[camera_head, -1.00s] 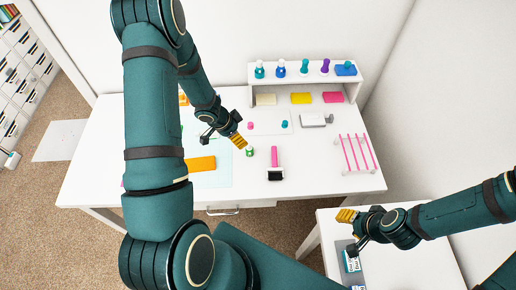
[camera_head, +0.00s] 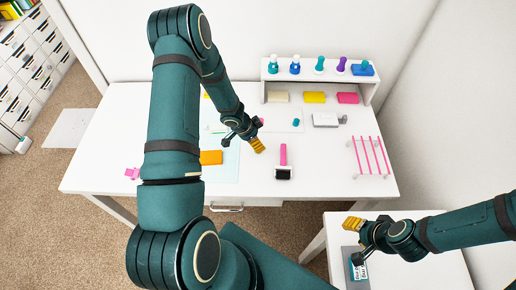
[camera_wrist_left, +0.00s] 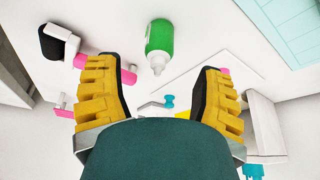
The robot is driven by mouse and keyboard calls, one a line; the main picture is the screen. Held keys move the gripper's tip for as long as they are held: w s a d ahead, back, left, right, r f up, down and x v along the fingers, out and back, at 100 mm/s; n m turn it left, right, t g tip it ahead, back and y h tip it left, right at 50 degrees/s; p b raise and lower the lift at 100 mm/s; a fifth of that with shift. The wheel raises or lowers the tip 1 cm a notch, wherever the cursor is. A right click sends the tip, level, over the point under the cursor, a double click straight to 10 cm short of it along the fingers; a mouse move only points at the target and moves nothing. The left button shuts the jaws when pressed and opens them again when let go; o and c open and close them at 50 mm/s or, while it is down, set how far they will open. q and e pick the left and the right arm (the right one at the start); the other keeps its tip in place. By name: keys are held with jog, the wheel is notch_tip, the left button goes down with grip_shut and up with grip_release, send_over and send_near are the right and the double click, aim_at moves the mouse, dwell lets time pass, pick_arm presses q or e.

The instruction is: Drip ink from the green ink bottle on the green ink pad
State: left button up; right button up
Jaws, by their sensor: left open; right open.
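The green ink bottle (camera_wrist_left: 160,38) shows in the left wrist view, green with a white nozzle end. It appears between the fingers of my open, empty left gripper (camera_wrist_left: 160,68), beyond the fingertips and not gripped. In the head view my left gripper (camera_head: 257,144) is over the middle of the desk, and the bottle is hidden there by the gripper. My right gripper (camera_head: 354,224) is open and empty over the small side table at the lower right. I cannot make out a green ink pad in either current view.
A roller with a pink handle (camera_head: 283,157) lies right of my left gripper. A pink rack (camera_head: 370,156) stands at the desk's right. The back shelf (camera_head: 270,92) holds several bottles on top and yellow (camera_head: 314,97) and pink (camera_head: 347,98) pads below. The front right desk is clear.

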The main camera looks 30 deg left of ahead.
pick_arm(q)
jog(key=b+x, duration=0.2)
jog(key=x, duration=0.2)
jog(key=shift+w+d+f, duration=0.1)
jog(key=shift+d+f, duration=0.05)
jog(key=shift+f, duration=0.15)
pick_arm(e)
notch_tip(320, 180, down, 3)
jog(key=shift+w, duration=0.1)
pick_arm(q)
jog(key=shift+r, duration=0.1)
pick_arm(e)
jog(key=shift+r, duration=0.1)
pick_arm(q)
jog(key=shift+c, duration=0.8)
jog(key=c, duration=0.8)
notch_tip(320, 180, up, 10)
jog(key=p, duration=0.6)
pick_arm(e)
notch_tip(320, 180, up, 7)
